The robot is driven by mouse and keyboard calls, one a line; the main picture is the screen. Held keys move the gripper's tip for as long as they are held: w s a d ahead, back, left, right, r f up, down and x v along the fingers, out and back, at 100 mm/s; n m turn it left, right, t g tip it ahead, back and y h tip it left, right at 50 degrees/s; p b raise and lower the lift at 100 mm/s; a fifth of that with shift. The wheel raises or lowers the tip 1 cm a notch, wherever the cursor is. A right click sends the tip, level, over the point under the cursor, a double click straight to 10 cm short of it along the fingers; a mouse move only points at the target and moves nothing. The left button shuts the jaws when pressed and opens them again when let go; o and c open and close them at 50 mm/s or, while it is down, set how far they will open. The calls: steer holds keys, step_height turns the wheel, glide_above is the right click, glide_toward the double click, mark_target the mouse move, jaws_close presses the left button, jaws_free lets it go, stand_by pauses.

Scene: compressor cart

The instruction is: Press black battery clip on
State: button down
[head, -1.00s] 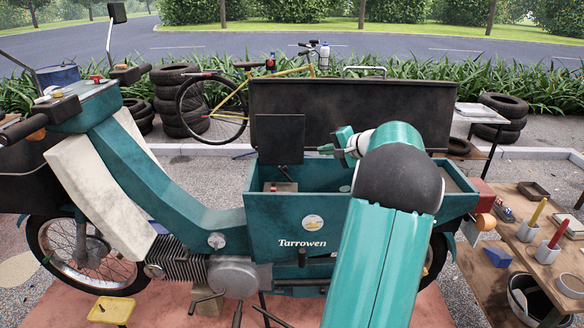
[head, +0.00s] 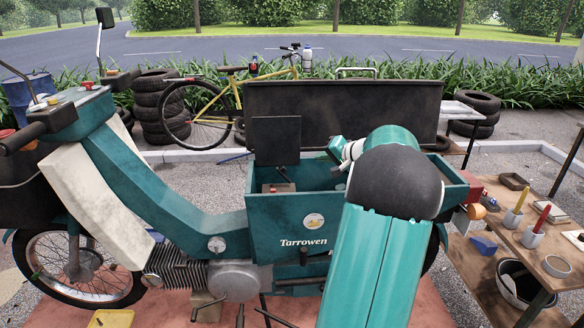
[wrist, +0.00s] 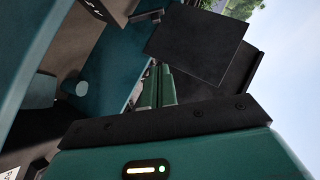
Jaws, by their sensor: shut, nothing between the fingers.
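The open teal box marked Tarrowen (head: 262,222) sits on the rear of the teal moped. Inside its left part is a small pale block with a red spot (head: 273,189), possibly the battery top. I cannot make out the black battery clip in either view. My gripper (head: 336,150) is over the right half of the box, right of that block and apart from it. In the wrist view its slim green fingers (wrist: 157,88) are together and empty. The box's inside shows past them, dark and partly hidden by my gripper's body.
A small black panel (head: 277,140) stands upright at the box's left rear, with the large dark lid (head: 400,112) behind it. They also show in the wrist view, the small panel (wrist: 195,42) close beyond the fingers. A wooden bench (head: 478,226) with tools stands at right.

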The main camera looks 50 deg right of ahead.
steer(key=x, duration=0.4)
steer(key=a+x, duration=0.1)
steer(key=x, duration=0.3)
steer(key=a+f+x, duration=0.1)
steer(key=x, duration=0.3)
steer(key=shift+w, duration=0.1)
steer(key=shift+w+a+f, duration=0.15)
steer(key=shift+w+f, duration=0.15)
steer(key=shift+f, duration=0.1)
steer(key=shift+a, duration=0.1)
